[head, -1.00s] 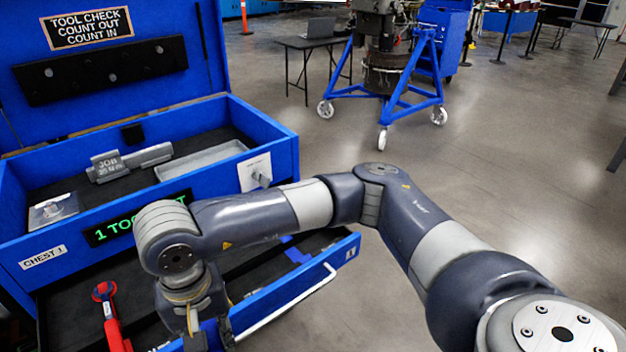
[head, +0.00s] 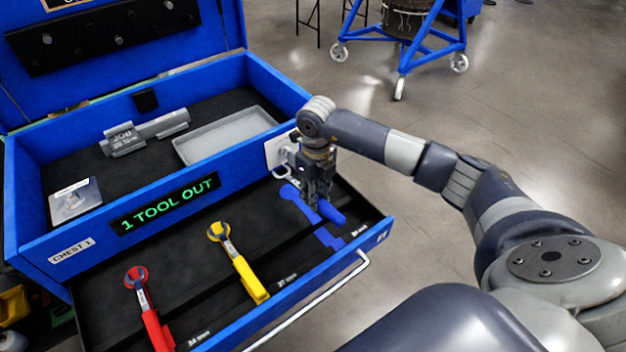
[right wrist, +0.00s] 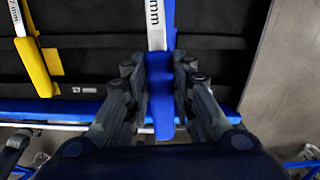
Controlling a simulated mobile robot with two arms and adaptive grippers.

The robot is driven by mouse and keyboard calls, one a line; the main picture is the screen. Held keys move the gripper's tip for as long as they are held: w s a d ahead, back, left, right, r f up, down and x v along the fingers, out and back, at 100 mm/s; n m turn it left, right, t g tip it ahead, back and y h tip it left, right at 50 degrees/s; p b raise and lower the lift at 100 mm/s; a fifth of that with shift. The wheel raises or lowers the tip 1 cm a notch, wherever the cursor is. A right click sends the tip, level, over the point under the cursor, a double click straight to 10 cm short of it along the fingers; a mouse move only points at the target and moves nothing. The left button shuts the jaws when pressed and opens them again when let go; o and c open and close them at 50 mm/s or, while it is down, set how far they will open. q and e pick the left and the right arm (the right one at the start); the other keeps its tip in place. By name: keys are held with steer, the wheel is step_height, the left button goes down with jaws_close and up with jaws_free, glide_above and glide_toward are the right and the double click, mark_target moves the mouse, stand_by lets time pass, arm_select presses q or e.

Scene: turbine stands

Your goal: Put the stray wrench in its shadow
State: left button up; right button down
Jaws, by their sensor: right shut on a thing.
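The wrench with the blue handle (head: 331,213) is in my right gripper (head: 316,203), over the right end of the open drawer. In the right wrist view its blue handle (right wrist: 160,98) lies between the two fingers of my right gripper (right wrist: 160,72), with a silver shaft marked "mm". A blue shadow (head: 328,238) shows in the dark drawer floor under and around it. In the wrist view a blue strip of the shadow (right wrist: 168,18) shows just right of the shaft. I cannot tell whether the wrench touches the floor. My left gripper is out of view.
A red wrench (head: 152,325) and a yellow wrench (head: 248,278) lie in the drawer (head: 283,298) to the left. The chest's sign (head: 168,202) reads "1 TOOL OUT". Its upper compartment holds a grey tray (head: 225,135). A blue wheeled stand (head: 425,35) is behind.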

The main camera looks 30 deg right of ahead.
steer(key=shift+d+m, duration=0.4)
steer(key=shift+d, duration=0.05)
steer(key=shift+s+f, duration=0.1)
steer(key=shift+f, duration=0.05)
steer(key=shift+f+b, duration=0.5)
steer(key=shift+f, duration=0.1)
steer(key=shift+w+f+b, duration=0.2)
steer(key=shift+f+b, duration=1.05)
steer(key=shift+f, duration=0.4)
steer(key=shift+s+f, duration=0.15)
steer(key=shift+s, duration=0.05)
steer(key=shift+f+b, duration=0.2)
steer(key=shift+b, duration=0.15)
steer(key=shift+f, duration=0.15)
